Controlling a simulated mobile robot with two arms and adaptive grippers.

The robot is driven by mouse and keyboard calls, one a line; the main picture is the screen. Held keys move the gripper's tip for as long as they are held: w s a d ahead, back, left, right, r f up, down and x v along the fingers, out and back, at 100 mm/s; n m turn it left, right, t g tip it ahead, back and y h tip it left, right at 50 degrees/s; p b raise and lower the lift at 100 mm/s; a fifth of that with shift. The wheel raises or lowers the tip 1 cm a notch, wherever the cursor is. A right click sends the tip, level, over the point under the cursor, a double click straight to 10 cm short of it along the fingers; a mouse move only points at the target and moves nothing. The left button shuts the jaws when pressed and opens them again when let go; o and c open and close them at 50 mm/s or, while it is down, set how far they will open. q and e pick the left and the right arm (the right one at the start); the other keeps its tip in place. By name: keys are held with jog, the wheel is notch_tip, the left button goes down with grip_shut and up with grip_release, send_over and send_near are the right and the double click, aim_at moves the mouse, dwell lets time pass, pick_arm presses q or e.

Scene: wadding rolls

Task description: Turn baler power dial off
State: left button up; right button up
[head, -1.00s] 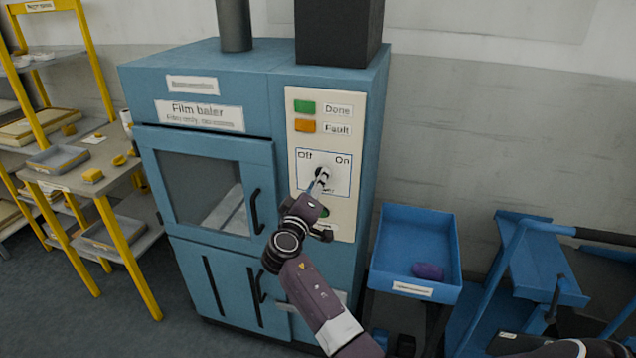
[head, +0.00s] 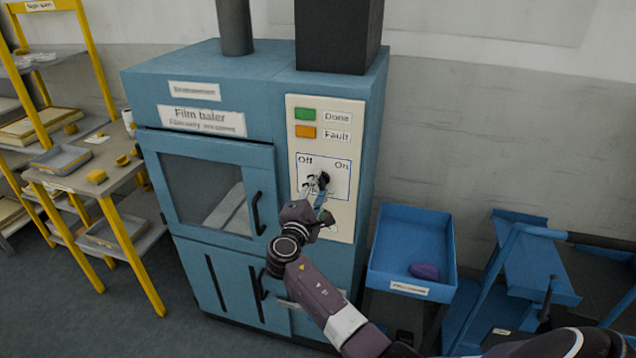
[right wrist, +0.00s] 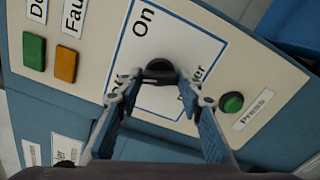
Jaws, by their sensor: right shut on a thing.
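The baler power dial (head: 323,180) is a black knob on the cream control panel of the blue film baler, below the "Off" and "On" labels. In the right wrist view the dial (right wrist: 160,69) sits between my fingertips, inside a blue-outlined square. My right gripper (head: 314,189) is shut on the dial, reaching up from below; it also shows in the right wrist view (right wrist: 160,80). The fingers partly cover the "Off" label and the "Power" label in the right wrist view. Exactly where the dial points I cannot tell. My left gripper is not in view.
A green button (right wrist: 232,103) marked "Press" is beside the dial square. Green (head: 305,114) and orange (head: 305,132) lights are above it. A blue tray (head: 412,240) holding a purple thing (head: 424,271) stands right of the baler. A yellow-framed shelf (head: 95,195) stands left.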

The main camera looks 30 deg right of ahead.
jog(key=n+p, duration=0.1)
jog(key=n, duration=0.2)
jog(key=shift+p, duration=0.35)
jog(key=shift+n+p, duration=0.4)
jog(key=shift+n, duration=0.4)
jog(key=shift+f, duration=0.1)
jog(key=o, duration=1.2)
jog(key=shift+c, duration=0.2)
jog(key=v, duration=1.2)
